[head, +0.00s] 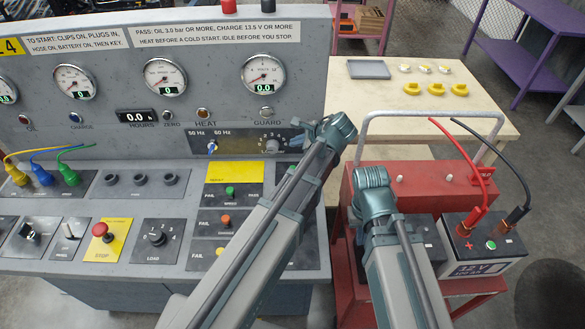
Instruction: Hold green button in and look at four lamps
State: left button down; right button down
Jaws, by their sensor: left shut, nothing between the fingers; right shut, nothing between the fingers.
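A small green round button (230,191) is on the console's lower right panel, below a yellow card. Four small round lamps sit under the gauges: a red one marked OIL (23,118), a blue one marked CHARGE (74,117), an amber one above HEAT (203,113) and a pale one above GUARD (267,112). None clearly glows. My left arm slants up across the console's right side, and my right arm stands in front of the red cart. I see joints and links of both arms but cannot make out either gripper's fingers.
A red stop knob (99,230) and a load dial (156,238) are on the console's front. The red cart (400,182) carries a battery (482,246) with red and black clamps. A pale table (440,120) holds a grey tray (368,69) and yellow parts (411,88).

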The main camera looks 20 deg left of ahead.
pick_arm(q)
jog(key=shift+f+b, duration=4.05)
jog(key=shift+f, duration=0.15)
jog(key=shift+f, duration=0.1)
jog(key=shift+f+b, duration=0.3)
jog(key=shift+b, duration=0.1)
jog(key=shift+f+b, duration=0.55)
dwell(2.8)
